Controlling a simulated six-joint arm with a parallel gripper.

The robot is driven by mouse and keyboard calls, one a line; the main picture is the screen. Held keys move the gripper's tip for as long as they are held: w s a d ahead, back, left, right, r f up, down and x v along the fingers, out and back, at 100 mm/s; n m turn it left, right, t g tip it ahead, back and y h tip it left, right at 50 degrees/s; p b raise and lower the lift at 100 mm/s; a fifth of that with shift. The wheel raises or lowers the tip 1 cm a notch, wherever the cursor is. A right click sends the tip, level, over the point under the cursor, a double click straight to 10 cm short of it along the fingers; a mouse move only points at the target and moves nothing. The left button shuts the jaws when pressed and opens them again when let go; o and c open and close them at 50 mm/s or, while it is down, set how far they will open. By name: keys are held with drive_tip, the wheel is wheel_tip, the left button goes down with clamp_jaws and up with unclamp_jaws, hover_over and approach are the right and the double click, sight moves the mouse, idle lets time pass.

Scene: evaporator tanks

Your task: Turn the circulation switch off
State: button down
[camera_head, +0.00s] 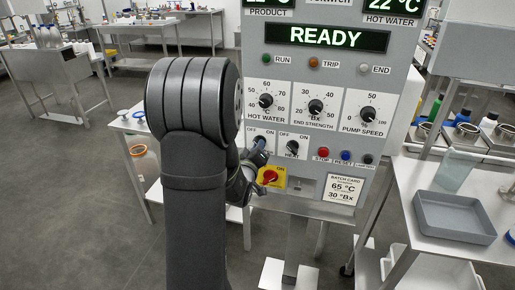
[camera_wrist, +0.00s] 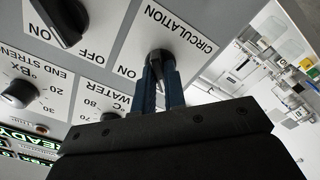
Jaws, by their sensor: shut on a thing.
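The circulation switch, a small black knob (camera_wrist: 159,58), sits on a white plate marked CIRCULATION, upside down in the wrist view. The ON mark shows to its left; the OFF mark is hidden there. My gripper (camera_wrist: 162,75) has its two blue fingers on either side of the knob and is shut on it. In the head view my gripper (camera_head: 258,148) is at the panel's lower left, and my arm and fingers hide most of the switch. I cannot tell exactly which way the knob points.
The black heat switch (camera_head: 292,147) is just right of my gripper. A red emergency knob (camera_head: 270,176) on a yellow plate is close below. The STOP button (camera_head: 323,152) and other buttons lie further right. The panel (camera_head: 400,75) reads READY. A side table holds a grey tray (camera_head: 453,212).

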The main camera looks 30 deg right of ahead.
drive_tip(key=c, duration=1.5)
unclamp_jaws()
drive_tip(key=v, duration=1.7)
drive_tip(key=shift+s+a+r, duration=0.1)
drive_tip(key=shift+s+a, duration=0.05)
drive_tip(key=shift+a, duration=0.05)
drive_tip(key=x, duration=1.7)
drive_tip(key=shift+d, duration=0.2)
